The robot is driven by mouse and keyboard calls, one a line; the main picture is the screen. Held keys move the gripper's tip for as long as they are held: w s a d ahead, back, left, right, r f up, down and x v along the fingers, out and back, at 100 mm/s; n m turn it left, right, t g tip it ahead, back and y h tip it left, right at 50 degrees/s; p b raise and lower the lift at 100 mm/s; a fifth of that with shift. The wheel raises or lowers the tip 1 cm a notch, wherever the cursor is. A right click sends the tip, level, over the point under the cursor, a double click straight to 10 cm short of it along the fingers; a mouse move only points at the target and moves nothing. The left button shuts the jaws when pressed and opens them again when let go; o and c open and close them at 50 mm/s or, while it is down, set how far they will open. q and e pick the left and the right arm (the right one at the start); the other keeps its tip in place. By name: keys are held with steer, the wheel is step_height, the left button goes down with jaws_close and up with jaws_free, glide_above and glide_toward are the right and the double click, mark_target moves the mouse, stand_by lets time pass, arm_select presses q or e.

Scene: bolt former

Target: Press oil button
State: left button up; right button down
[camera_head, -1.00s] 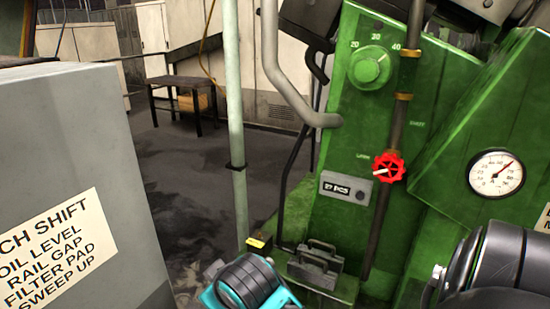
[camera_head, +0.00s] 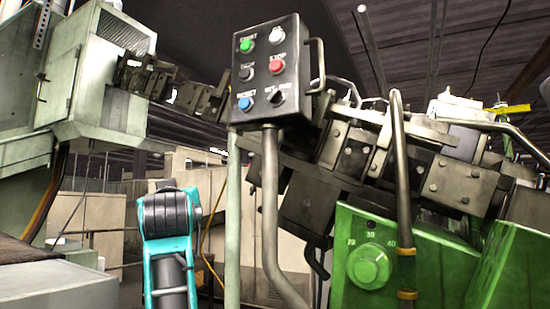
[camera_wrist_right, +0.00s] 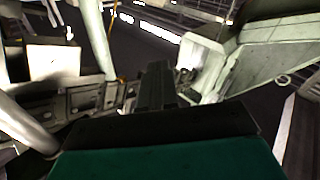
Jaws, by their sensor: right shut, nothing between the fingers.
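A dark control box (camera_head: 270,72) hangs on a bent grey pipe in the head view. It has a green START button (camera_head: 247,45), a white button (camera_head: 277,35), a red STOP button (camera_head: 276,66), a blue button (camera_head: 245,103) and dark controls. The label by the white button is too small to read, and I cannot make out the word oil. My right gripper (camera_wrist_right: 157,75) is shut and empty in the right wrist view. A teal and black arm part of mine stands left of and below the box in the head view. My left gripper is not in view.
A green machine body (camera_head: 400,265) with a round green dial (camera_head: 369,266) stands at the lower right, with dark metal mechanisms above it. A pale machine housing (camera_head: 105,75) is at the left. A black handle (camera_head: 317,65) sticks out from the box's right side.

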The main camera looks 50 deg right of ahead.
mark_target(277, 37)
steer(key=s+r+m+h, duration=0.2)
steer(key=s+r, duration=0.4)
steer(key=r, duration=0.5)
steer(key=s+r+m+h, duration=0.1)
steer(key=s+r+h, duration=0.2)
steer(key=s+r, duration=0.4)
steer(key=s+r+m+t+h, duration=0.1)
steer(key=s+r, duration=0.5)
steer(key=r, duration=1)
steer(key=shift+s+m+h, duration=0.4)
steer(key=shift+m+h, duration=0.4)
steer(key=shift+h, duration=0.4)
steer(key=shift+d, duration=0.1)
steer(key=shift+w+d, duration=0.4)
steer(key=shift+d, duration=1)
steer(key=shift+w+d, duration=0.4)
steer(key=shift+d, duration=1.05)
steer(key=shift+w+d, duration=0.4)
steer(key=shift+d, duration=1)
steer(key=shift+d, duration=0.1)
steer(key=shift+w+d, duration=0.1)
steer(key=shift+d, duration=0.2)
